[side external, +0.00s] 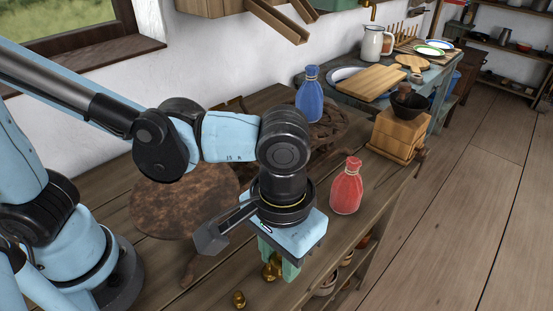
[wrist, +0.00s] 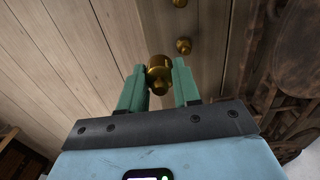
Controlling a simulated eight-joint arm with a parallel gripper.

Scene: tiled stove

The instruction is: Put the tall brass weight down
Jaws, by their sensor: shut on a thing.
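My gripper (side external: 279,266) points down over the front part of the wooden table, its green fingers closed on the tall brass weight (side external: 270,269). In the wrist view the weight (wrist: 158,78) sits between the two fingertips (wrist: 159,68). Its upper part is partly hidden by the fingers in the side view. I cannot tell whether its base touches the table. A smaller brass weight (side external: 238,299) stands on the table to the lower left. In the wrist view one brass weight (wrist: 183,46) is just beyond the fingers, and another (wrist: 180,3) is at the top edge.
A red cloth-like bottle (side external: 346,187) stands right of my gripper, near the table edge. A blue bottle (side external: 310,95) stands farther back. A wooden grinder (side external: 398,133) stands at the right. Bare planks surround the weights.

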